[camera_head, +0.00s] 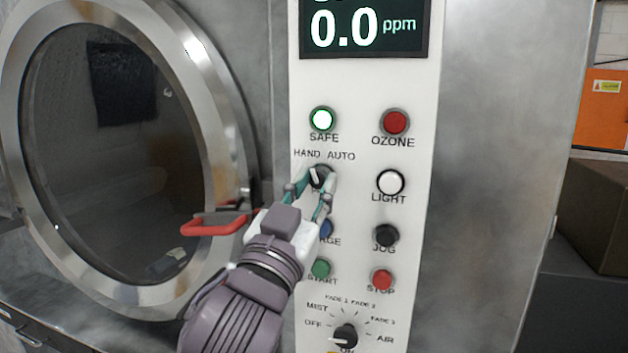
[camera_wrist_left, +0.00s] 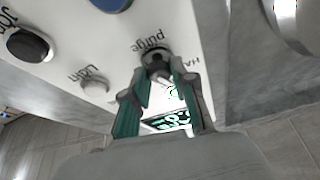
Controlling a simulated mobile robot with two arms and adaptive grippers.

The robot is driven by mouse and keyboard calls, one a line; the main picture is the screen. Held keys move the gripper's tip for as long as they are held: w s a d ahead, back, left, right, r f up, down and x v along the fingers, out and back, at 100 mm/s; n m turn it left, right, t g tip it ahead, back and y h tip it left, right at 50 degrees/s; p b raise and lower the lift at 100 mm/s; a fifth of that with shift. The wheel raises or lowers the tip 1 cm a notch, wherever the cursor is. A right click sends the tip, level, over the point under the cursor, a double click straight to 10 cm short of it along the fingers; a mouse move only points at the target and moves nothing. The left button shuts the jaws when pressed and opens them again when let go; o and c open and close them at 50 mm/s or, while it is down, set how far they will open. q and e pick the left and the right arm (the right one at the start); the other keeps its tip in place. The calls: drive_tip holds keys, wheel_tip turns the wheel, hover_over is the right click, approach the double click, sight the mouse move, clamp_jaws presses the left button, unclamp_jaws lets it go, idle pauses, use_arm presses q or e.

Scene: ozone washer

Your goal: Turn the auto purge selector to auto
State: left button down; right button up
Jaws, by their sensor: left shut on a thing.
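The auto purge selector (camera_head: 319,176) is a black knob with a white pointer line, under the labels HAND and AUTO on the white panel (camera_head: 420,75). Its pointer leans toward the upper left, on the HAND side. My left gripper (camera_head: 319,186) is at the knob, with its fingers on both sides and shut on it. In the left wrist view the selector (camera_wrist_left: 156,60) shows by the tips of the left gripper (camera_wrist_left: 163,82). The gripper hides part of the label below the knob. My right gripper is in neither view.
Close around are the green SAFE lamp (camera_head: 322,120), white LIGHT button (camera_head: 390,182), partly hidden blue button (camera_head: 326,230) and green START button (camera_head: 320,268). The red door handle (camera_head: 212,226) stands out left of my wrist. A mode dial (camera_head: 345,336) sits below.

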use_arm(q)
drive_tip(key=m+g+h+p, duration=0.1)
drive_tip(key=m+p, duration=0.1)
drive_tip(key=m, duration=0.1)
drive_tip(key=m+g+h+p, duration=0.1)
drive_tip(key=m+p, duration=0.1)
drive_tip(key=m, duration=0.1)
drive_tip(key=m+h+p, duration=0.1)
drive_tip(key=m, duration=0.2)
drive_tip(key=shift+w+a+r+g+p, duration=0.1)
drive_tip(key=shift+a+r+g+p, duration=0.05)
drive_tip(key=shift+r+g+p, duration=0.2)
drive_tip(key=m+g+p, duration=0.1)
drive_tip(key=m+p, duration=0.1)
drive_tip(key=m, duration=0.1)
drive_tip(key=shift+f+g+h+p, duration=0.1)
drive_tip(key=shift+g+h+p, duration=0.15)
drive_tip(key=shift+h+p, duration=0.15)
drive_tip(key=shift+f+m+g+p, duration=0.15)
drive_tip(key=shift+m+g+p, duration=0.15)
drive_tip(key=shift+m+p, duration=0.45)
drive_tip(key=shift+m, duration=0.25)
drive_tip(key=c, duration=1)
unclamp_jaws()
drive_tip(key=shift+o, duration=0.2)
